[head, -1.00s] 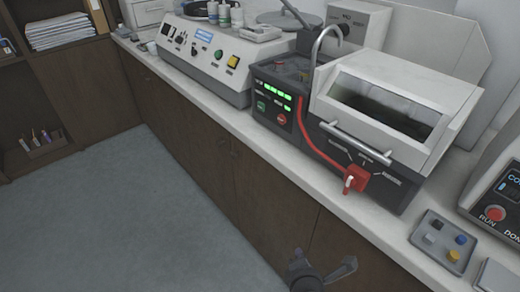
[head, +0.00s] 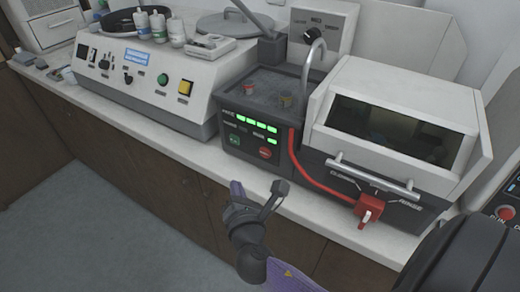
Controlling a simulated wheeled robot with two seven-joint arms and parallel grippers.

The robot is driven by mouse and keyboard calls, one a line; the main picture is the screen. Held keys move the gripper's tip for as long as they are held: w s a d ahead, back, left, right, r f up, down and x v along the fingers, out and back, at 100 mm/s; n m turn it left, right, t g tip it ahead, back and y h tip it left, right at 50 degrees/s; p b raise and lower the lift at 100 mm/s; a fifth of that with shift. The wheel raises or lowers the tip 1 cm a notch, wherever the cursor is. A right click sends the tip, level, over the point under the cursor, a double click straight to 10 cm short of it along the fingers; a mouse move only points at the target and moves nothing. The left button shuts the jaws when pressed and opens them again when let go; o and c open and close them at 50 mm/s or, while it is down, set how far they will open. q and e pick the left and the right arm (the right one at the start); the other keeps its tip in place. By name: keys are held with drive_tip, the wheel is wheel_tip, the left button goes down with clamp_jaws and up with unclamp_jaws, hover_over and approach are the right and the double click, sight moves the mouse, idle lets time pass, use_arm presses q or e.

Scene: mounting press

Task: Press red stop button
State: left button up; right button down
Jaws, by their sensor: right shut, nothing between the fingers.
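The red stop button (head: 265,153) is on the front panel of the dark machine (head: 275,92), below several lit green indicators. A green button (head: 234,140) is to its left on the same panel. My right gripper (head: 277,190) is shut and empty. It is in front of the counter, below the red button in the picture and apart from the panel. The button is fully visible. My left gripper is not in view.
A red lever (head: 368,211) and a metal handle bar (head: 375,176) stick out from the hooded part at right. A red hose runs down the front to the lever. A white control unit (head: 150,75) stands at left. The floor at lower left is clear.

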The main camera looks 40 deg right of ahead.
sight(259, 151)
drive_tip(key=shift+w+d, duration=0.55)
drive_tip(key=shift+d, duration=0.8)
drive_tip(key=shift+w+d, duration=0.6)
drive_tip(key=shift+d, duration=0.8)
drive_tip(key=shift+w+d, duration=0.55)
drive_tip(key=shift+d, duration=0.8)
drive_tip(key=shift+w+d, duration=0.15)
drive_tip(key=shift+d, duration=0.2)
drive_tip(key=shift+w+d, duration=0.15)
drive_tip(key=shift+d, duration=0.2)
drive_tip(key=shift+s+a+p, duration=0.3)
drive_tip(key=shift+a, duration=0.45)
drive_tip(key=shift+s+a, duration=0.3)
drive_tip(key=shift+a, duration=0.45)
drive_tip(key=shift+s+a, duration=0.35)
drive_tip(key=shift+a, duration=0.45)
drive_tip(key=shift+s+a, duration=0.3)
drive_tip(key=shift+a, duration=0.45)
